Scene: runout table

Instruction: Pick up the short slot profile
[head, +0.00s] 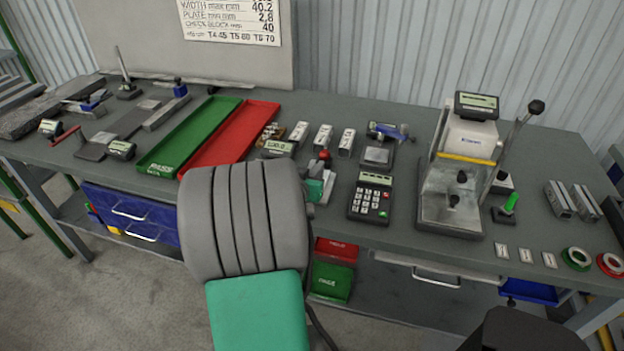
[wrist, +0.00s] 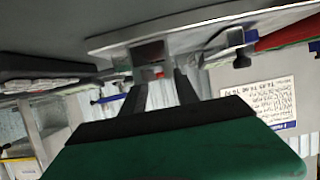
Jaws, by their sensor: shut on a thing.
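My gripper (wrist: 160,84) shows in the wrist view, its two dark fingers reaching up from the black and green palm. A short, light-grey metal piece with an opening in its end, seemingly the short slot profile (wrist: 150,53), is at the fingertips, and my gripper is shut on it. A pale plate edge lies close behind it; I cannot tell whether they touch.
Small labelled metal blocks (head: 323,137) stand in the middle of the bench, near a calculator (head: 371,197) and the red tray (head: 232,135). A lever press (head: 455,185) stands to the right. Two ribbed bars (head: 559,200) lie at the far right.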

